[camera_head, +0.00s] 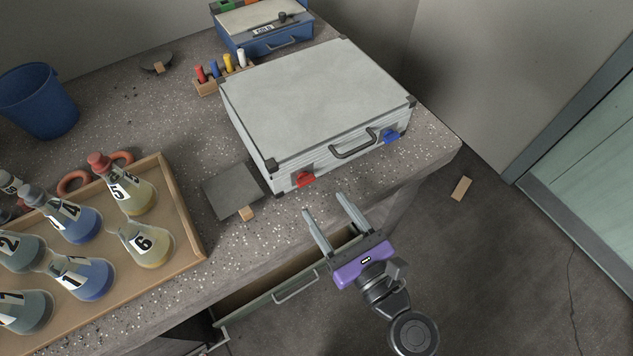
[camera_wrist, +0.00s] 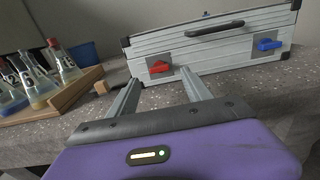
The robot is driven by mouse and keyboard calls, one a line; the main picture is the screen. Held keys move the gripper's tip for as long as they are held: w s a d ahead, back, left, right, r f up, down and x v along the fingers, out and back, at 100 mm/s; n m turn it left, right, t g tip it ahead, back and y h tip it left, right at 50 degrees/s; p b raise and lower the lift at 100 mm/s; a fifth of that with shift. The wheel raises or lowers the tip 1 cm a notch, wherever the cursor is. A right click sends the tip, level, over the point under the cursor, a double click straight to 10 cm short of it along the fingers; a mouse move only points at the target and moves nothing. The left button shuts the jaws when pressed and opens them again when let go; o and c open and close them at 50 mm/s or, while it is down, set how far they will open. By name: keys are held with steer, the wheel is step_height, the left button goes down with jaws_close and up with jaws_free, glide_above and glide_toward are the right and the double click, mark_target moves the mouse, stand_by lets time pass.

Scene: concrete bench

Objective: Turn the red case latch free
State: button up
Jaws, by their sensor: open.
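A closed silver case (camera_head: 318,102) lies flat on the bench with its handle side facing me. The red latch (camera_head: 306,179) is on the left of its front face and the blue latch (camera_head: 391,137) on the right. My gripper (camera_head: 324,206) is open and empty, just in front of the bench edge, its fingers pointing toward the red latch without touching it. In the wrist view the red latch (camera_wrist: 159,67) shows above and between the fingertips of my gripper (camera_wrist: 160,87), and the blue latch (camera_wrist: 268,44) is to the right.
A wooden tray (camera_head: 184,200) with several numbered flasks stands at the left. A dark plate (camera_head: 230,188) lies left of the case. A drawer (camera_head: 275,293) is open below the bench edge. A blue case (camera_head: 265,38) stands behind.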

mark_target(307, 182)
steer(key=p+x, duration=0.1)
steer(key=x, duration=0.5)
steer(key=shift+w+a, duration=0.15)
steer(key=shift+a, duration=0.05)
steer(key=shift+c, duration=0.5)
jaws_close()
